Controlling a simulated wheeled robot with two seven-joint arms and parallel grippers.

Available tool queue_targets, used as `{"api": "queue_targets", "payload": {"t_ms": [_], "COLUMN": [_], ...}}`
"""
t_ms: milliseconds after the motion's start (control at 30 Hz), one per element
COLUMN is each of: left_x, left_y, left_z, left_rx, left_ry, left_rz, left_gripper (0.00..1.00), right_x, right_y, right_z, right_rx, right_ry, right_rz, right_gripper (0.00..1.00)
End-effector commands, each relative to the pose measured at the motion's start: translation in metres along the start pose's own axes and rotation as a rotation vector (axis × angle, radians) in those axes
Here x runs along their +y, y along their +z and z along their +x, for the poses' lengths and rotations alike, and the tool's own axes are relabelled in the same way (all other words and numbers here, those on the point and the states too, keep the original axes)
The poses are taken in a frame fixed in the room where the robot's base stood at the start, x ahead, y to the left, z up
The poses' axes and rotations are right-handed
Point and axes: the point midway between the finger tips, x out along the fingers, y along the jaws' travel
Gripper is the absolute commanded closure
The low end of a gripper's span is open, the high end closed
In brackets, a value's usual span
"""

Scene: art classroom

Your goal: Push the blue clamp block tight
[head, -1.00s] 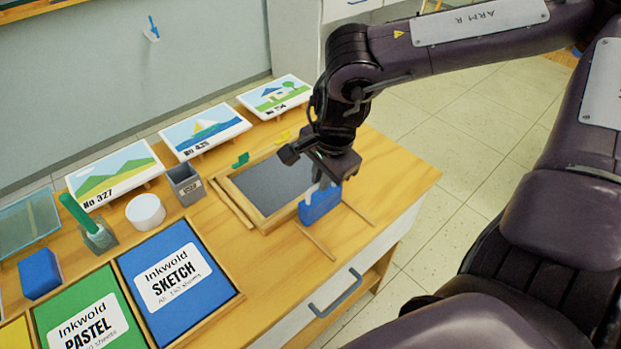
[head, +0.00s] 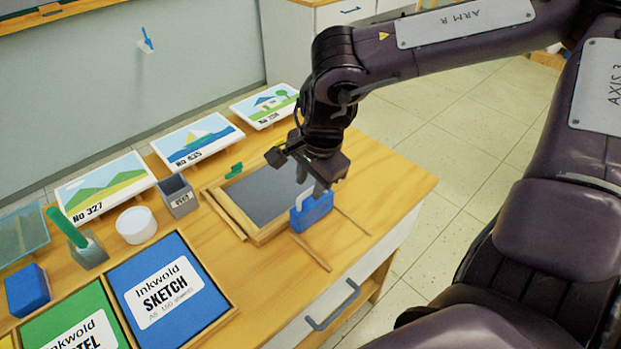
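The blue clamp block (head: 311,214) stands upright on the table at the right side of a wood-framed dark plate (head: 256,236), between two thin wooden strips. A pale looped handle rises from its top. The block looks very close to the frame; I cannot tell whether they touch. My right gripper (head: 318,185) points down at the block's top, just behind and right of the handle. Its fingers are dark and partly hidden by the block and handle, so their opening and any contact are unclear. My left gripper is not in view.
A green piece (head: 234,170) sits at the frame's back edge. A grey cup (head: 178,196), a white round tub (head: 136,224), picture cards and a blue sketch pad (head: 195,249) stand left of the frame. The table's right end (head: 402,190) is clear.

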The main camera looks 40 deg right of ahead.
Motion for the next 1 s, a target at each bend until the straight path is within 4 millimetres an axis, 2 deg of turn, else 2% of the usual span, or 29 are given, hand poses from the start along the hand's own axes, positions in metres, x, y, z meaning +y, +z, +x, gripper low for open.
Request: {"api": "queue_targets", "payload": {"t_ms": [167, 400, 533, 700, 1000], "left_x": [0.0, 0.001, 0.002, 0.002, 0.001], "left_y": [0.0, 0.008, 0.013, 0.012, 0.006], "left_z": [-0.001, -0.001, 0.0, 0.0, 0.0], "left_rx": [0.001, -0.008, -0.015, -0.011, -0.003], "left_ry": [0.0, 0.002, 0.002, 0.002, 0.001], "left_rz": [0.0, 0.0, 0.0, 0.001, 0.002], "left_gripper": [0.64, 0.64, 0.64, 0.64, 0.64], "right_x": [-0.001, -0.002, -0.002, -0.001, -0.001], "right_y": [0.0, 0.0, 0.0, 0.0, 0.0], "right_z": [-0.014, -0.054, -0.07, -0.078, -0.078], "right_rx": [0.0, 0.0, 0.001, 0.001, 0.0], "right_ry": [-0.004, -0.006, -0.004, -0.002, -0.001], "right_rz": [-0.001, -0.001, -0.002, -0.001, -0.001], "right_gripper": [0.68, 0.68, 0.68, 0.68, 0.68]}}
